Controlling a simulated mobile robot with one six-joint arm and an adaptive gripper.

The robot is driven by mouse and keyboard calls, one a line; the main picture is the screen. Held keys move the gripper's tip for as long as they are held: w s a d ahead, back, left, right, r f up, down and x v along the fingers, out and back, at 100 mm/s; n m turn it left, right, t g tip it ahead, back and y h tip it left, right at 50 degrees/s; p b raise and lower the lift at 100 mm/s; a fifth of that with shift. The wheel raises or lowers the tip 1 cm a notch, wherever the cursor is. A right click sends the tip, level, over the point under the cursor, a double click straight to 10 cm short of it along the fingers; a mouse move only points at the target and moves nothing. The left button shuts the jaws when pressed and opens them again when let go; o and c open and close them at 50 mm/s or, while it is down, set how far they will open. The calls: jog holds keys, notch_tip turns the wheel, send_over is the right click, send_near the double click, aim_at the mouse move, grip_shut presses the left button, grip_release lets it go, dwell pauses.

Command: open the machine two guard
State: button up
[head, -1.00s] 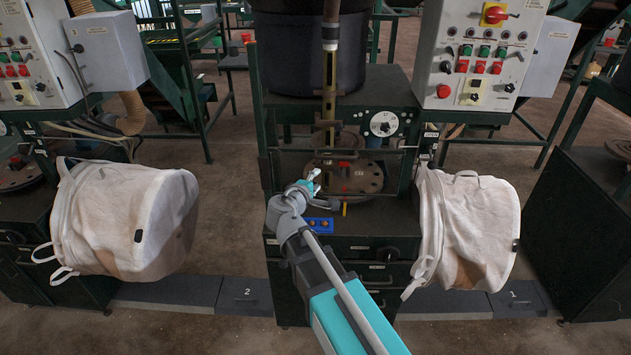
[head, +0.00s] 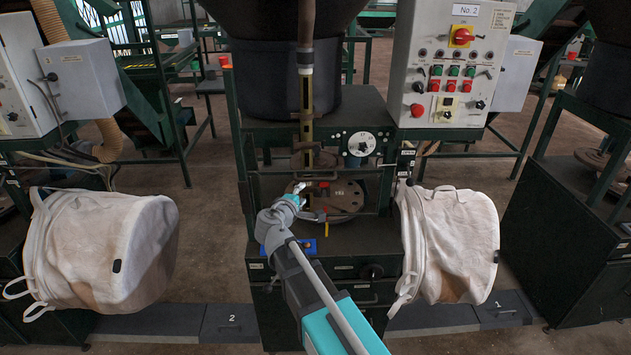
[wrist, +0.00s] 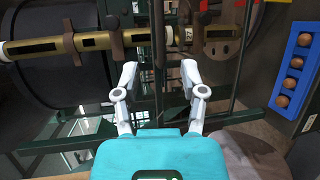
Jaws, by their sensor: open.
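The machine labelled No 2 has a dark green frame around its work space. The guard appears to be the thin dark barred frame (head: 345,172) across the front of this space, though it blends into the machine. My gripper (head: 297,192) is in front of it at its lower left, with the arm reaching up from below. In the wrist view my gripper (wrist: 159,75) is open, its two white fingers apart. A thin dark bar (wrist: 158,40) shows between and beyond the fingertips. I cannot tell whether they touch it. Nothing is visibly held.
A brass-coloured tube (head: 306,120) hangs in front of the machine. A control panel (head: 455,65) stands at upper right. White bags (head: 105,245) and (head: 450,245) hang on either side.

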aim_at(315, 180)
jog(key=b+x, duration=0.2)
jog(key=x, duration=1)
jog(key=shift+w+f, duration=0.1)
jog(key=shift+c, duration=0.2)
grip_shut()
